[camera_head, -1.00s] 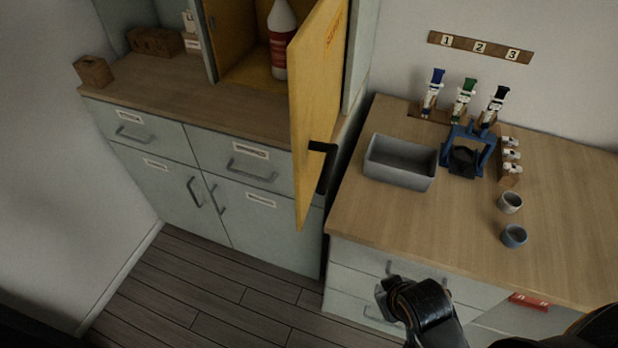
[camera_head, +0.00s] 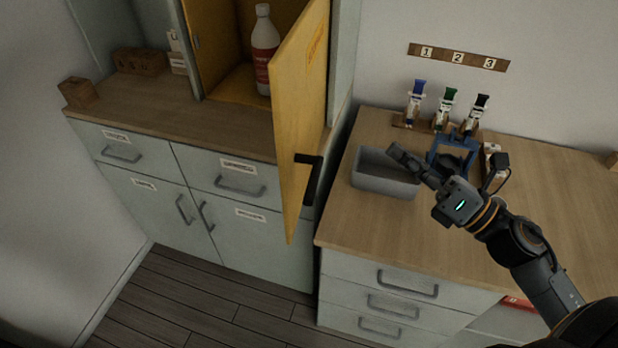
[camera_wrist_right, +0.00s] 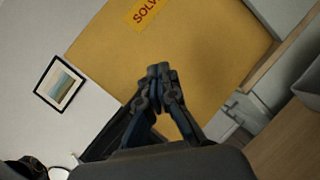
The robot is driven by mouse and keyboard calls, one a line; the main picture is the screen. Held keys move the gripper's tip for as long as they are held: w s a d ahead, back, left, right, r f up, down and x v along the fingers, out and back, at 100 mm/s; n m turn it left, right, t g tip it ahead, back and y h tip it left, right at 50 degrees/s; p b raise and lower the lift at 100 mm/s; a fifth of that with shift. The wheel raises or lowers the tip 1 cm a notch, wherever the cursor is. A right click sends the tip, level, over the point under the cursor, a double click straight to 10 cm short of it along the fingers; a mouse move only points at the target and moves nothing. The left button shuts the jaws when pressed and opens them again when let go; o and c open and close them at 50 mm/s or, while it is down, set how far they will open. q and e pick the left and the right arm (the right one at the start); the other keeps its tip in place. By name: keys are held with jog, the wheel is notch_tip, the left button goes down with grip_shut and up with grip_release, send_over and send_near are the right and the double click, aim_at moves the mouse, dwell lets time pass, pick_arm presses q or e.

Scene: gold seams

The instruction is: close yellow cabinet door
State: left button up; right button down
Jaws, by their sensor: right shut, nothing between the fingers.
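The yellow cabinet door (camera_head: 298,110) stands wide open in the head view, jutting out toward me with a black handle (camera_head: 309,178) near its lower edge. The yellow cabinet (camera_head: 217,45) behind it is open, and a white bottle with a red label (camera_head: 264,50) stands inside. My right gripper (camera_head: 397,152) is shut and empty, to the right of the door above the grey bin. In the right wrist view, the shut fingertips (camera_wrist_right: 158,72) point at the door's yellow face (camera_wrist_right: 205,50), with part of a label at the top; contact cannot be told. My left gripper is not in view.
The grey bin (camera_head: 384,183) sits on the right wooden worktop (camera_head: 345,225), with a blue stand (camera_head: 452,150) and several coloured-top items behind. Wooden blocks (camera_head: 78,92) lie on the left counter. Grey drawers and floor lie below the door.

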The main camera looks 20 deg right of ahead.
jog(key=s+a+f+n+g+y, duration=0.1)
jog(key=s+a+n+g+y, duration=0.3)
jog(key=n+g, duration=0.55)
jog(key=n+p, duration=0.3)
jog(key=p, duration=0.3)
send_near(291, 178)
jog(key=shift+t, duration=0.35)
jog(key=x, duration=0.6)
jog(key=shift+s+a+r, duration=0.2)
jog(key=shift+s, duration=0.1)
jog(key=shift+w+a+f, duration=0.2)
jog(key=shift+a, duration=0.2)
